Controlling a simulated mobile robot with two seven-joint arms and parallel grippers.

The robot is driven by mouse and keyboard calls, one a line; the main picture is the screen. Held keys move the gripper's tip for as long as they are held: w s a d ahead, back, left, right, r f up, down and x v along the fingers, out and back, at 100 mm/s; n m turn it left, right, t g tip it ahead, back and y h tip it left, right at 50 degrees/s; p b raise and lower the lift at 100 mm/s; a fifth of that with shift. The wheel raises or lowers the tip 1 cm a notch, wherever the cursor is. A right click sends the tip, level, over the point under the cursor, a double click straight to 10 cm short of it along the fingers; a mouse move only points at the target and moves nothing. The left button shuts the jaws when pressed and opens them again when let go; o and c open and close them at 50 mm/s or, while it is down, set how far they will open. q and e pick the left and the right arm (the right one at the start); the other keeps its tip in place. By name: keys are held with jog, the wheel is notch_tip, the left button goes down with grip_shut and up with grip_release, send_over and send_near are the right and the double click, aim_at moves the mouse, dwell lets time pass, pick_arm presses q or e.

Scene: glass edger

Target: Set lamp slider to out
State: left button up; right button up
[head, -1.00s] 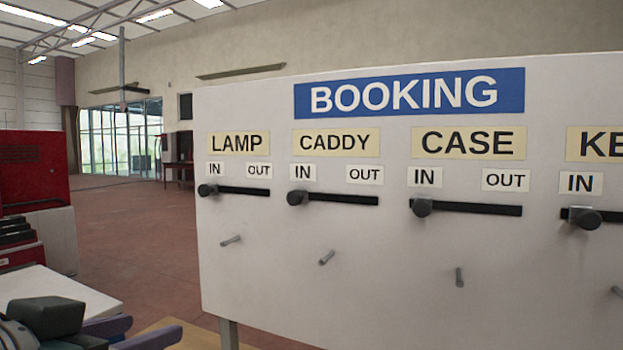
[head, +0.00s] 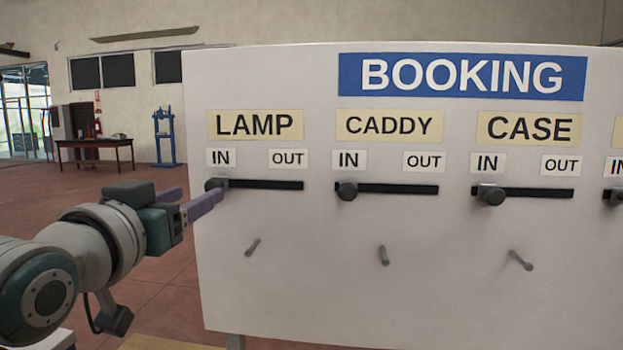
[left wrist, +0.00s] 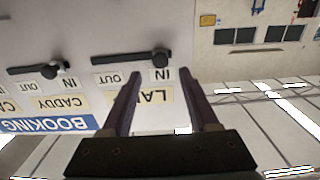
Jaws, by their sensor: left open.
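The lamp slider knob (head: 216,184) is a dark knob at the left, IN end of its black horizontal slot (head: 265,185), under the LAMP label (head: 256,125) on the white board. My left gripper (head: 191,198) comes in from the left with purple fingers apart and nothing between them. Its nearer fingertip shows just beside and below the knob; I cannot tell whether it touches. In the left wrist view, upside down, the knob (left wrist: 160,59) shows beyond the open fingers (left wrist: 166,80). My right gripper is not in view.
The booking board (head: 300,300) also carries the caddy knob (head: 347,190) and case knob (head: 491,194), both at IN. Several pegs stick out below, one (head: 252,247) under the lamp slot. Open floor (head: 90,210) lies left of the board, with a far table (head: 95,145).

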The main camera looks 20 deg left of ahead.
aim_at(211, 187)
pick_arm(q)
jog(key=shift+p+x, duration=0.4)
jog(key=shift+x, duration=2.35)
grip_shut()
